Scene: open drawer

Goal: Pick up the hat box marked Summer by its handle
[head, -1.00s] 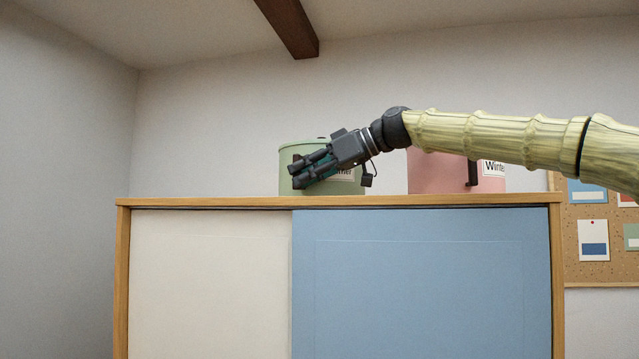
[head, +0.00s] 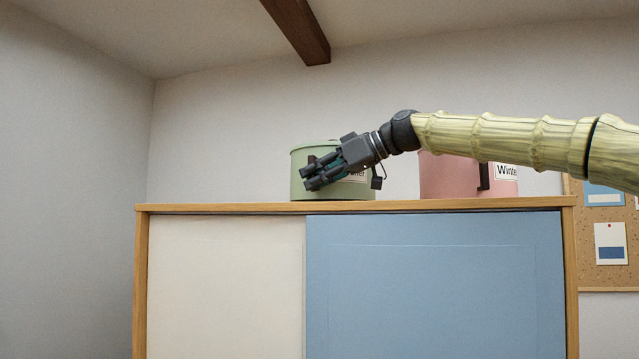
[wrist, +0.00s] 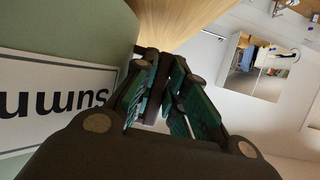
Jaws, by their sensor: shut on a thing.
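The green hat box (head: 302,157) stands upright on top of the cabinet. Its white label (wrist: 45,98) reads "Summ" upside down in the wrist view, and only its last letters show in the head view. My gripper (head: 311,178) is in front of the box, pointing left and slightly down. In the wrist view, my gripper (wrist: 160,75) is shut on the box's dark handle, which is mostly hidden between the fingers. The box still appears to rest on the cabinet top.
A pink hat box (head: 445,178), labelled "Winte...", with a dark handle (head: 483,176), stands to the right, partly behind my arm. The wooden cabinet (head: 240,208) has white and blue doors. Its top is clear at the left. A ceiling beam (head: 298,30) is above.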

